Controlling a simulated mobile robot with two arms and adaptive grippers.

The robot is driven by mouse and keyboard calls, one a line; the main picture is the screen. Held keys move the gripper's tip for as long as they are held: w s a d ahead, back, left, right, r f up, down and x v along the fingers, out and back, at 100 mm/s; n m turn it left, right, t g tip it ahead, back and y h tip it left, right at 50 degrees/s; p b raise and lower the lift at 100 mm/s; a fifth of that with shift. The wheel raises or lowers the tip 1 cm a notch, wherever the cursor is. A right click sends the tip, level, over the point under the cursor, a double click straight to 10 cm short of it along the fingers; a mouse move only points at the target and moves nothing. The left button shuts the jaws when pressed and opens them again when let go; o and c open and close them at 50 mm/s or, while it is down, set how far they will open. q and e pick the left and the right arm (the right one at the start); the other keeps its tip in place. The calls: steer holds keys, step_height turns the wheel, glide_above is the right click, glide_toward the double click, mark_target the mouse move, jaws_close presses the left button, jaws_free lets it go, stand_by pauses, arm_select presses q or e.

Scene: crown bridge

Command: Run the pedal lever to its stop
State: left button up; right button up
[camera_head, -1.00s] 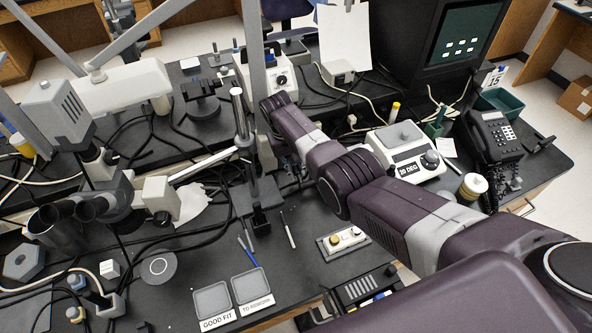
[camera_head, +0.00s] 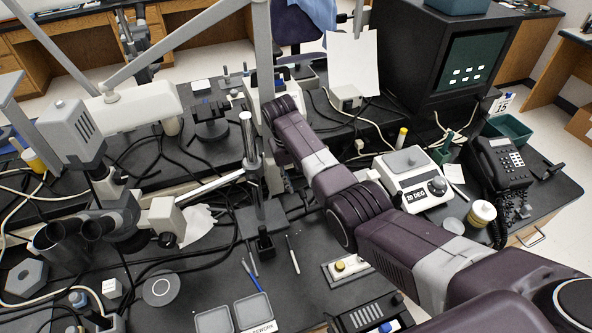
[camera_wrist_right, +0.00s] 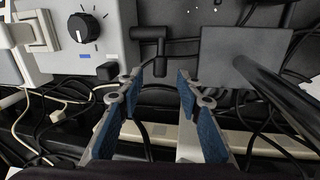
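I cannot make out a pedal lever for certain in either view. A dark T-shaped bar (camera_wrist_right: 148,42) lies just beyond my right fingertips in the right wrist view; I cannot tell if it is the lever. My right gripper (camera_wrist_right: 160,84) is open, with blue-padded fingers apart and nothing clearly held between them. A pale strip and dark cables lie below it. In the head view my right arm reaches to the back of the bench and hides its gripper. My left gripper is not in view.
A grey box with a black knob (camera_wrist_right: 82,28) stands close on the left of the wrist view, a dark grey plate (camera_wrist_right: 245,55) on the right. Loose cables surround both.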

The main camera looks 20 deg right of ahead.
steer(key=r, duration=0.2)
steer(key=a+r, duration=0.1)
steer(key=r, duration=0.2)
steer(key=shift+r, duration=0.35)
